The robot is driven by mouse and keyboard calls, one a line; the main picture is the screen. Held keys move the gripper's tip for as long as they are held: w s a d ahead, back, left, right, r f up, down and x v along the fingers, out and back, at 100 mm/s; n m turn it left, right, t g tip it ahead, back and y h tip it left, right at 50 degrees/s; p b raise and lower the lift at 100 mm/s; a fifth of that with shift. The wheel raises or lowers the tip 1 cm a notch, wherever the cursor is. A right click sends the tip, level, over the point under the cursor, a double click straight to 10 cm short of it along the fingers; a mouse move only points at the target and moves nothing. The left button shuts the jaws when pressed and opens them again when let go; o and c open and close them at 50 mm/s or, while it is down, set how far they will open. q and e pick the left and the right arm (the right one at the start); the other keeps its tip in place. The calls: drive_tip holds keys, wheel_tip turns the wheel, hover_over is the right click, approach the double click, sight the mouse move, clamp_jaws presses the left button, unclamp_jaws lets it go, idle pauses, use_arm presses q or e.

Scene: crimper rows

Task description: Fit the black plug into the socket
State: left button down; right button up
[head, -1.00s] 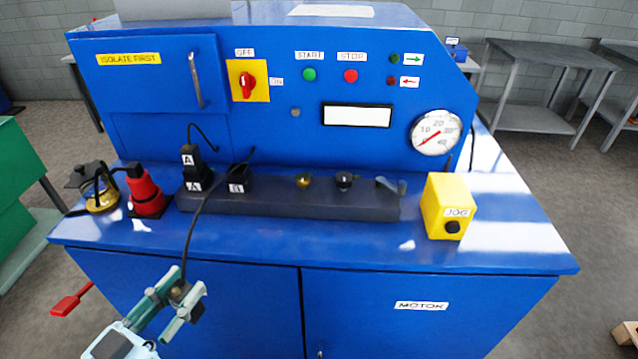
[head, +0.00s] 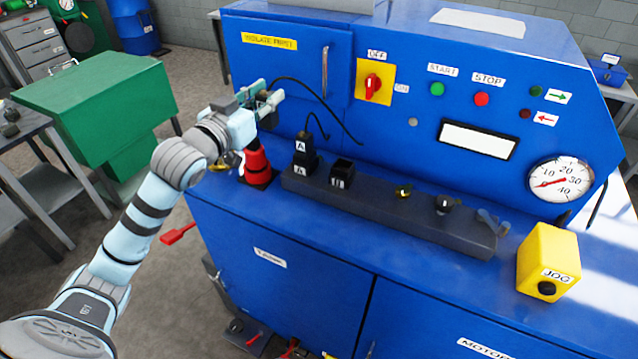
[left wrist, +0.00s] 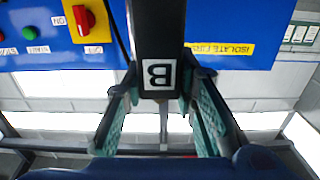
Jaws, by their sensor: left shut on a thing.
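My left gripper (head: 265,98) is shut on the black plug (left wrist: 158,35), which bears a white label B, upside down in the left wrist view. In the head view the gripper hides most of the plug, and its black cable (head: 330,103) arcs off to the right. The gripper is raised above the red connector, left of and above the sockets. An empty black socket (head: 343,169) with a white label stands on the dark strip (head: 420,218). It is apart from the plug. My right gripper is not in view.
Plug A (head: 304,143) sits in the socket to the left, with a short cable. The red connector (head: 257,163) stands at the strip's left end. Small fittings (head: 444,204) and a yellow JOG box (head: 548,262) are to the right. The blue panel rises behind.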

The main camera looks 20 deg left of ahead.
use_arm(q)
wheel_tip(320, 180, down, 20)
drive_tip(key=b, duration=0.3)
drive_tip(key=shift+s+f, duration=0.1)
drive_tip(key=shift+s, duration=0.05)
drive_tip(key=c, duration=1.4)
unclamp_jaws()
drive_tip(key=shift+o, duration=0.5)
drive_tip(key=shift+r, duration=0.2)
